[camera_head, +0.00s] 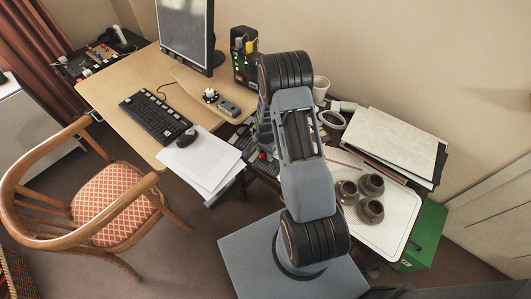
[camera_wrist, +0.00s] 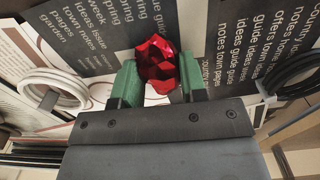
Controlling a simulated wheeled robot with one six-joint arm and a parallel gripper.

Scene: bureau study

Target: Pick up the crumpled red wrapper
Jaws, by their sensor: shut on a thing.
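The crumpled red wrapper (camera_wrist: 156,62) shows in the wrist view, glossy and faceted, between the green-tipped fingers of my gripper (camera_wrist: 157,78). My gripper is shut on it. Behind it are dark and white surfaces printed with words; I cannot tell whether the wrapper still touches them. In the head view my arm hides both the gripper and the wrapper.
A desk holds a monitor (camera_head: 187,32), a keyboard (camera_head: 155,115), a mouse (camera_head: 187,138) and papers (camera_head: 203,163). A white tray (camera_head: 400,215) with brown pots (camera_head: 370,210) and a stack of folders (camera_head: 392,140) lie right of my arm. A wooden chair (camera_head: 110,205) stands left. White cable coils (camera_wrist: 50,88) flank the gripper's left.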

